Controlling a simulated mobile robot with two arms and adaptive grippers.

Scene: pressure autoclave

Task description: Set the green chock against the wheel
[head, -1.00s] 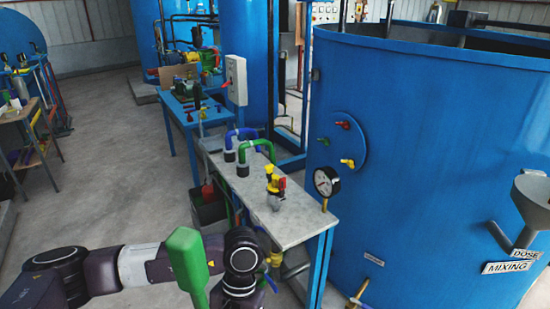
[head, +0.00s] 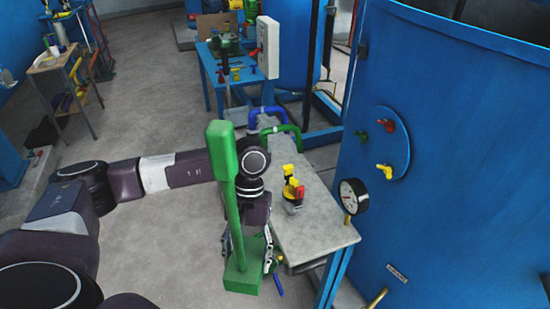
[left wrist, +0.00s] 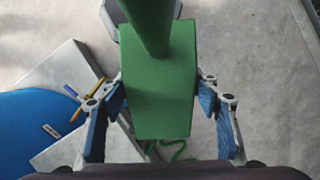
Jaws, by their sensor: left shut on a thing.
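The green chock (head: 242,279) is a block with a long green handle standing up from it to a thicker grip at the top. My left gripper (head: 248,262) is shut on the block, with one finger on each side. The left wrist view shows the chock (left wrist: 158,90) between the blue-padded fingers of the left gripper (left wrist: 162,88), above the grey floor. In the head view the chock is in front of the near end of the grey bench. I cannot make out a wheel in either view. My right gripper is not in view.
The grey-topped bench (head: 318,220) carries a yellow-and-red valve (head: 292,190) and a green pipe (head: 284,131). A large blue tank (head: 450,180) with a gauge (head: 353,195) stands at the right. Open concrete floor (head: 150,120) lies to the left.

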